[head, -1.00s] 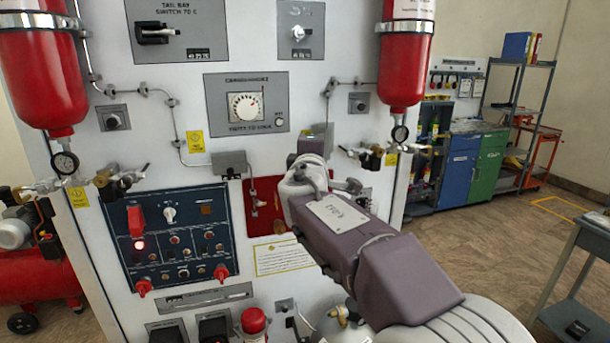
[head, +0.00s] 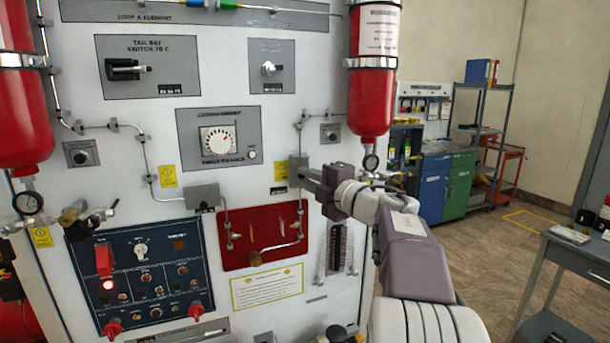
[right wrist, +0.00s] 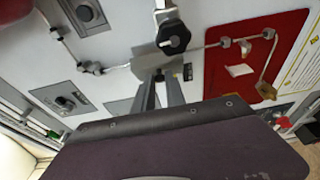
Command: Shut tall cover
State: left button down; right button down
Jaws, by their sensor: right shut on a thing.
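A red flip cover (head: 104,262) stands raised on the blue switch panel (head: 140,275), with a lit red lamp below it. A tall narrow strip (head: 337,248) with a column of dark slots sits right of the red plate, with a pale edge on its left. I cannot tell which one is the tall cover. My right gripper (head: 306,172) is shut at the grey box (head: 296,168) on the pipe, above the strip. In the right wrist view its fingers (right wrist: 160,92) reach the grey box (right wrist: 150,54); the exact contact is unclear. My left gripper is out of view.
A red plate (head: 235,225) with pipe fittings is left of the strip. A red cylinder (head: 372,90) with a gauge (head: 371,163) hangs close above my right arm. A grey table (head: 575,255) stands at far right, with open floor before it.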

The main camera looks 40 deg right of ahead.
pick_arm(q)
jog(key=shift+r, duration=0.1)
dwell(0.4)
pick_arm(e)
jog(key=c, duration=1.4)
grip_release()
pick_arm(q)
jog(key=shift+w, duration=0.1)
pick_arm(e)
jog(key=shift+w, duration=0.1)
